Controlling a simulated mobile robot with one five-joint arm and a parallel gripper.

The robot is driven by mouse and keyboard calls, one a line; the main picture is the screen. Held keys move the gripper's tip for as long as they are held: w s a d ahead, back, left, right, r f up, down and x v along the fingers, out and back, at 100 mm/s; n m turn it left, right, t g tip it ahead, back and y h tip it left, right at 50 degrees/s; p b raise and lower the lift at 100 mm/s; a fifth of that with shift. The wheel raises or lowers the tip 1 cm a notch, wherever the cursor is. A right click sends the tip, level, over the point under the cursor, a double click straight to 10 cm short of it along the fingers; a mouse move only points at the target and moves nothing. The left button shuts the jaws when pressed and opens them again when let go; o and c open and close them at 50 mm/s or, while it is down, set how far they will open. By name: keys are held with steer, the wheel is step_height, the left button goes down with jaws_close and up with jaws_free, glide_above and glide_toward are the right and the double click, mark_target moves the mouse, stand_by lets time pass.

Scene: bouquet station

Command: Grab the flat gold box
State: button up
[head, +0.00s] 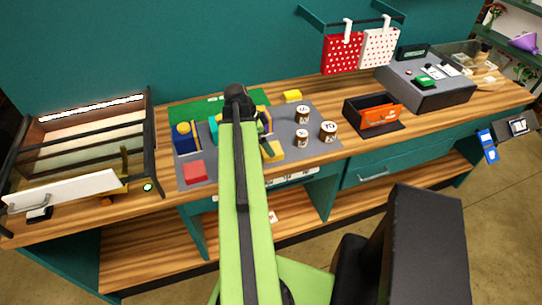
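A flat gold-yellow box (273,151) lies on the grey mat (315,147) in the middle of the counter, just right of my green arm. Its left side is close to the arm's outline and may be partly covered.
Three labelled jars (328,131) stand right of the gold box. A blue container with a yellow top (184,138) and a red block (195,172) stand left of my arm.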

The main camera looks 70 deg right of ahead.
steer(key=b+x, duration=0.4)
steer(key=x, duration=0.1)
steer(key=shift+w+d+f, duration=0.1)
steer(key=shift+w, duration=0.05)
steer(key=shift+r, duration=0.2)
steer(key=c, duration=1.6)
steer(key=shift+r, duration=0.1)
